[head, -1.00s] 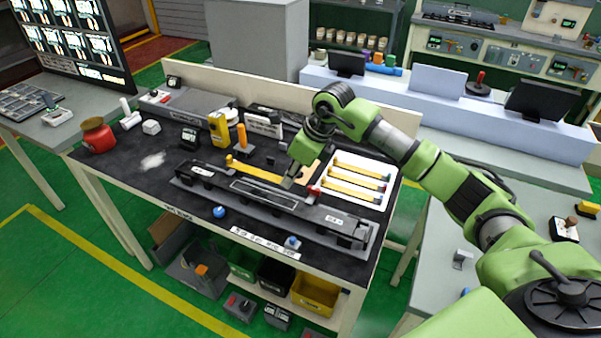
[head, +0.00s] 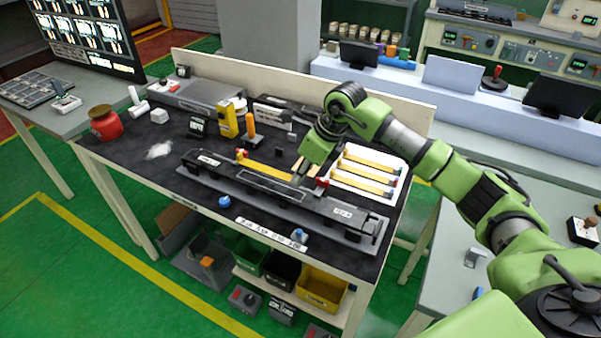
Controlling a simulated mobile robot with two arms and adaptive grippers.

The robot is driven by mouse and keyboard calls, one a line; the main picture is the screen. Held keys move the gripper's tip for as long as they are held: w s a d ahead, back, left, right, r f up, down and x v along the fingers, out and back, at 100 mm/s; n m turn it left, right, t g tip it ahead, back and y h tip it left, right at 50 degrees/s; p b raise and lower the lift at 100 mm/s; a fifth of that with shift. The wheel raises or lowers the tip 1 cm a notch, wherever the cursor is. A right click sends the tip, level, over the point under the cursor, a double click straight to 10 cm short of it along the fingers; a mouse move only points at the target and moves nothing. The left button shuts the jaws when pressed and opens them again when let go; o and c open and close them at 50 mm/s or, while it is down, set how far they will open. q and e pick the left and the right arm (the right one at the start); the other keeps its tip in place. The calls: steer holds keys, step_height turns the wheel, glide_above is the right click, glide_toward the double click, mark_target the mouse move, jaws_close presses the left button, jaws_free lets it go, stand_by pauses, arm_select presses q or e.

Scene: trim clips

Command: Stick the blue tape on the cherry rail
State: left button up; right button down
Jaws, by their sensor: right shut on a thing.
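The rail is a long dark grey bar (head: 345,212) lying along the front of the bench, with a pale outlined rectangle on its middle. No blue tape or cherry-coloured rail can be made out. A flat yellow strip (head: 265,171) lies behind the outlined part, with a red and yellow piece at its left end. My right gripper (head: 303,174) is low over the back of the rail, at the strip's right end. It is shut, seemingly on that strip; its fingertips are small and partly hidden. My left gripper is not in view.
A white tray (head: 337,191) with several yellow strips stands right of my gripper, a red piece (head: 321,184) at its near corner. Blue knobs (head: 225,201) sit at the rail's front. A yellow device (head: 228,121) and red jar (head: 104,123) stand further left.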

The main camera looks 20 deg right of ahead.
steer(key=shift+f+b, duration=1.5)
steer(key=shift+f, duration=0.8)
steer(key=c, duration=1.9)
jaws_free()
